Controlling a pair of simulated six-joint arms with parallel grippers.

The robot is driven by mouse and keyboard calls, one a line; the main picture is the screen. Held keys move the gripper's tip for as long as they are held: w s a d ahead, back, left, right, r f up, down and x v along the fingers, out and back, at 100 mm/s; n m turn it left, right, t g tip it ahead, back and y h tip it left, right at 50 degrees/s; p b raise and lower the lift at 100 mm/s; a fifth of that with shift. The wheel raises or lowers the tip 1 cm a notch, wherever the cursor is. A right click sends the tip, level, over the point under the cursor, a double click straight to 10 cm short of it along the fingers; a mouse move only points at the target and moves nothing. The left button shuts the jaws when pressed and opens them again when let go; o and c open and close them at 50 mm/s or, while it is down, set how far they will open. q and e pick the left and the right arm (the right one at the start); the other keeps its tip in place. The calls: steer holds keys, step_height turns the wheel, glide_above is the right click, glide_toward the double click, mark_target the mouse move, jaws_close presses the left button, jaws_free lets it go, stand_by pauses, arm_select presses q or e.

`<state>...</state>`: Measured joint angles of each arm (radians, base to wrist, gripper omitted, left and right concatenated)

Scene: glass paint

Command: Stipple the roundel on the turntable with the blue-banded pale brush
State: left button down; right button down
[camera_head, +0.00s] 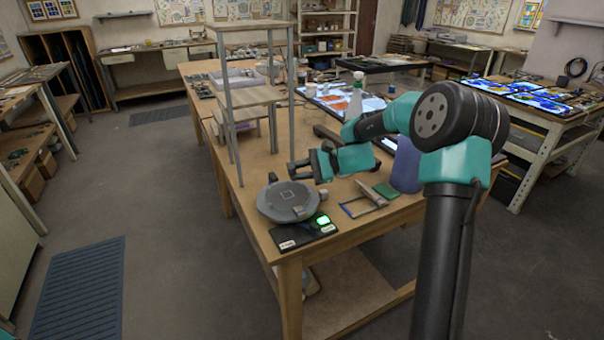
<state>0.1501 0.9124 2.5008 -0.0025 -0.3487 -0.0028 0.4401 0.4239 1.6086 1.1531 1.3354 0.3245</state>
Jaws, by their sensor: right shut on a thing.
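The turntable (270,208) is a grey disc near the front corner of the wooden table. A faint square outline marks its top; I cannot clearly tell the roundel from the disc. My right gripper (297,169) reaches in from the right, just above and behind the disc. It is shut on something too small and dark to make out. I cannot identify the blue-banded pale brush for certain. A pale rod-like thing (372,192) lies on the table right of the turntable.
A dark panel with a lit green display (323,220) sits before the turntable. A blue-edged frame (358,207), a green pad (386,190) and a blue-grey cylinder (406,166) stand to the right. A tall open shelf (229,110) rises behind on the left.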

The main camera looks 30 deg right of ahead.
steer(key=s+a, duration=0.6)
steer(key=a, duration=0.1)
steer(key=shift+a, duration=0.15)
steer(key=shift+f, duration=0.6)
stand_by(1.3)
steer(key=shift+r, duration=0.1)
steer(key=shift+r, duration=1)
steer(key=d, duration=0.7)
steer(key=shift+s, duration=0.4)
steer(key=shift+f, duration=0.15)
